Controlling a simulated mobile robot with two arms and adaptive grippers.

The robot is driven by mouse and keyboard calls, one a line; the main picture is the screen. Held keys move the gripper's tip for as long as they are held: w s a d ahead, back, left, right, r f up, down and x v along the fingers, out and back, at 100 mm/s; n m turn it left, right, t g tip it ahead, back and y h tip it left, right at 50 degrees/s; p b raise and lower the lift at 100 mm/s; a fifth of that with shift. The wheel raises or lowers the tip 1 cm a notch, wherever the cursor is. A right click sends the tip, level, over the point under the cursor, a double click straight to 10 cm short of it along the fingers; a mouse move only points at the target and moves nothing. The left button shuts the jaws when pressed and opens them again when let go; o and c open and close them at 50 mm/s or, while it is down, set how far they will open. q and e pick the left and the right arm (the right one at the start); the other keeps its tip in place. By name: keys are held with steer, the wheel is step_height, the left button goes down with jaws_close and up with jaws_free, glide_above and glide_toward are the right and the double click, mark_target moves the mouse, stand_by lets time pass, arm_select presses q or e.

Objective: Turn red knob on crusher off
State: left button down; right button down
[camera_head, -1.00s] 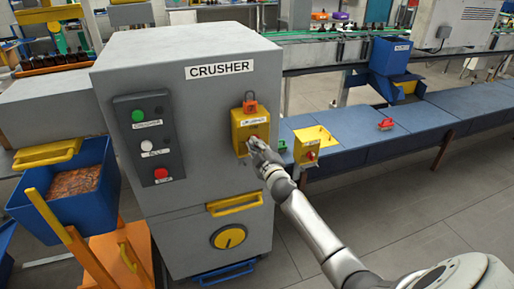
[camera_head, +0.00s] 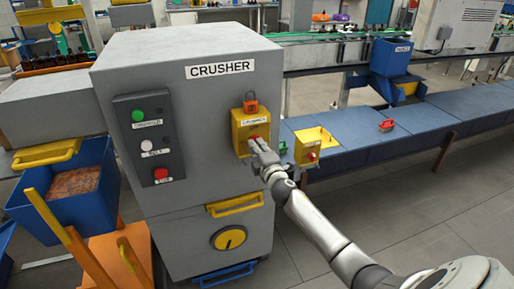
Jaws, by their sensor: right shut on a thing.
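The grey crusher (camera_head: 225,105) stands in the middle with a CRUSHER label on its front. A yellow switch box (camera_head: 243,117) is mounted on its right side of the front, with an orange-red padlock-like piece (camera_head: 249,105) on top. The red knob (camera_head: 255,138) on the box's lower face is mostly hidden by my right gripper. My right gripper (camera_head: 257,146) is shut on the red knob, its arm coming from the lower right. My left gripper is not in view.
A dark panel (camera_head: 163,158) with green, white and red buttons is left on the crusher. Another yellow box with a red knob (camera_head: 312,148) stands to the right, near my wrist. Blue conveyor covers (camera_head: 400,132) run behind. A blue bin (camera_head: 50,200) is at the left.

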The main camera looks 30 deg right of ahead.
steer(key=shift+f, duration=0.1)
stand_by(0.4)
steer(key=c, duration=1.5)
jaws_free()
steer(key=v, duration=1.2)
steer(key=shift+a, duration=0.1)
